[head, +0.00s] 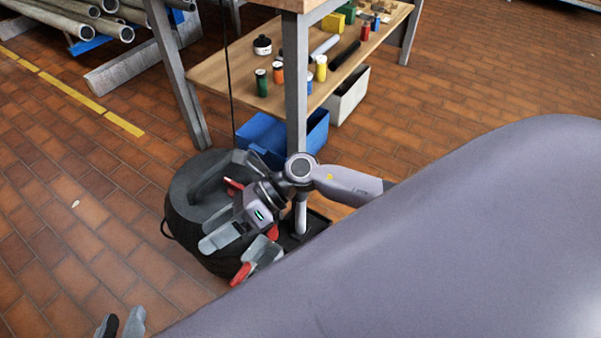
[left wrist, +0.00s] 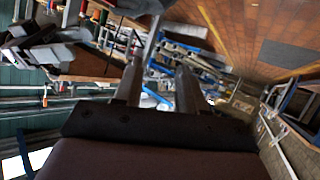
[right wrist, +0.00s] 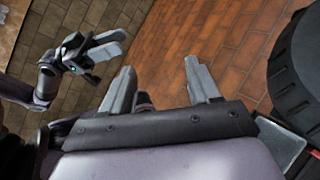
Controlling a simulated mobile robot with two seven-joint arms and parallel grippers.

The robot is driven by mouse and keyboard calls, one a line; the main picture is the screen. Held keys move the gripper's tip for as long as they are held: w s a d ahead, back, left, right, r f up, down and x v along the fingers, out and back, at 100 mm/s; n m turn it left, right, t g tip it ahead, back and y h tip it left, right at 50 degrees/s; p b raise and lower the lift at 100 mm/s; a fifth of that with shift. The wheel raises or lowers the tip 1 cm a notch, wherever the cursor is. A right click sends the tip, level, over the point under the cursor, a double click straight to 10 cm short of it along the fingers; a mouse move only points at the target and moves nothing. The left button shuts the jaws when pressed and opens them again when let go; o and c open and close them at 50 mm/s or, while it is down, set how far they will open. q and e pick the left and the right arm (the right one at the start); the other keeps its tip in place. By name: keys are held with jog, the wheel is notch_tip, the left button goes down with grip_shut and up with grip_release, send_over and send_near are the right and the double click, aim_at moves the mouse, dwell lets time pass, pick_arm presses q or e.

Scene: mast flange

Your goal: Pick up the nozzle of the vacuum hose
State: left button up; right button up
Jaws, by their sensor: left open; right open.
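A dark round drum, seemingly the vacuum (head: 184,232), stands on the floor below the bench corner. A grey, tube-like part (head: 210,183) crosses its top; I cannot tell whether it is the hose. I cannot make out the nozzle. My right gripper (head: 225,262) is open and empty, in front of the drum in the head view. It also shows in the right wrist view (right wrist: 160,72), with a dark ribbed round body at the right edge. My left gripper (head: 121,322) is open at the bottom left, apart from the drum. It shows empty in the left wrist view (left wrist: 159,75).
A wooden bench shelf (head: 220,78) holds cans and tools behind the drum. A blue bin (head: 265,138) and a grey bin (head: 348,96) stand under it. Pipes (head: 70,20) lie at the back left. The tiled floor at left is clear.

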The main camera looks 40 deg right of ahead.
jog(key=w+d+f+n+g+h+b, duration=0.1)
jog(key=d+f+n+h+b, duration=0.15)
jog(key=d+f, duration=0.2)
jog(key=w+d+f+n+g+h+b, duration=0.1)
jog(key=w+d+f+n+h+b, duration=0.15)
jog(key=f, duration=0.35)
jog(key=n+h+b, duration=0.3)
jog(key=h+b, duration=0.2)
jog(key=h, duration=0.4)
send_near(300, 205)
jog(key=f, duration=0.3)
jog(key=w+d+f, duration=0.1)
jog(key=f, duration=0.1)
jog(key=shift+f, duration=0.35)
jog(key=shift+d+f, duration=0.2)
jog(key=shift+f, duration=0.15)
notch_tip(300, 205, down, 5)
jog(key=b, duration=0.3)
jog(key=shift+a+f, duration=0.15)
jog(key=shift+f, duration=0.35)
pick_arm(q)
jog(key=f, duration=0.1)
jog(key=f+m+t, duration=0.1)
jog(key=f, duration=0.1)
jog(key=d+f+t+h, duration=0.1)
jog(key=f, duration=0.1)
jog(key=shift+s+m, duration=0.2)
jog(key=shift+m, duration=0.1)
